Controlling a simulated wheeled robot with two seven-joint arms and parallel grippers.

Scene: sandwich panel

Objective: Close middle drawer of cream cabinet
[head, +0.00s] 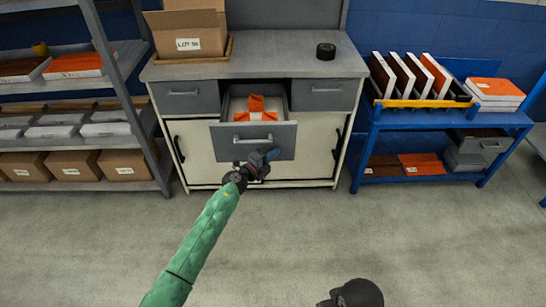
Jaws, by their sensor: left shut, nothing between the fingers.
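The cream cabinet (310,150) stands at the back centre with a grey top and cream doors. Its middle drawer (281,137) is pulled out, and its grey front with a bar handle (252,137) faces me. An orange item (257,108) lies inside the drawer. My left gripper (270,156) is shut and empty, close to the lower right part of the drawer front. I cannot tell whether it touches the front.
The left (182,92) and right (325,90) drawers are shut. A cardboard box (187,35) in a tray and a black tape roll (326,51) sit on top. A grey shelf rack (100,100) stands left, a blue shelf unit (440,125) right. The floor in front is clear.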

